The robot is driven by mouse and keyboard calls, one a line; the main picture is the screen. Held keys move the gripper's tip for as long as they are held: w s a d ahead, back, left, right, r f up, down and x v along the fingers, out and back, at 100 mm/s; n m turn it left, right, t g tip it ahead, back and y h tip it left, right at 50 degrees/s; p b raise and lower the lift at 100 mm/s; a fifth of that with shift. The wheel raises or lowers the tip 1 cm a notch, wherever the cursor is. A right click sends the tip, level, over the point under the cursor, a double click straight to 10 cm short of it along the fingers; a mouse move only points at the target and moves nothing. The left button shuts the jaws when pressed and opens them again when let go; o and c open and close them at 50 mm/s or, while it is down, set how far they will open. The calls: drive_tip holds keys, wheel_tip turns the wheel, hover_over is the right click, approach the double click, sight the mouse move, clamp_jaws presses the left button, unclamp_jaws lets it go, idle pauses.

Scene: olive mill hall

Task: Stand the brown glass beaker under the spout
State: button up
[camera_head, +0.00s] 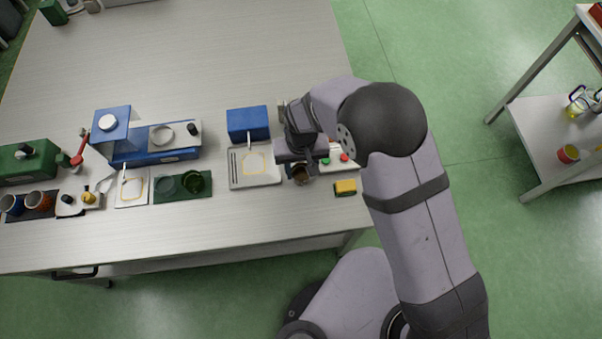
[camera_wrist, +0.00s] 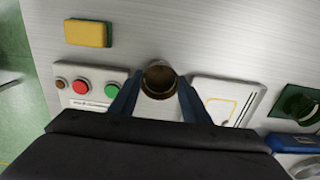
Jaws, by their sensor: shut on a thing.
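The brown glass beaker (camera_head: 302,175) is between the fingers of my gripper (camera_head: 299,162), which is shut on it. In the wrist view the beaker (camera_wrist: 160,77) appears from above, open mouth showing, with a blue finger on each side. Whether its base touches the table cannot be told. A thin pale spout (camera_head: 249,141) sticks out of a blue box over a white tray (camera_head: 236,182) with a yellow outlined square. The beaker is just right of this tray, outside the square. The tray's outline also shows in the wrist view (camera_wrist: 225,98).
A button panel (camera_wrist: 92,88) and a yellow block (camera_head: 345,187) are close on the right. Left of the tray is a green mat (camera_head: 206,192) with green glassware, then a blue machine (camera_head: 155,155) with another spout (camera_head: 124,178).

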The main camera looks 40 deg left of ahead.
sight(300, 171)
drive_tip(key=shift+r, duration=0.1)
drive_tip(key=shift+r+p, duration=2.45)
drive_tip(key=shift+r, duration=0.75)
drive_tip(key=shift+f, duration=0.1)
drive_tip(key=shift+s+a, duration=0.1)
drive_tip(key=shift+a, duration=0.05)
drive_tip(key=s+a+n+b, duration=0.2)
drive_tip(key=s+a+b, duration=0.2)
drive_tip(key=s+a, duration=0.3)
drive_tip(key=a, duration=0.4)
drive_tip(key=shift+r, duration=0.25)
drive_tip(key=shift+f+b, duration=0.1)
drive_tip(key=shift+b, duration=0.2)
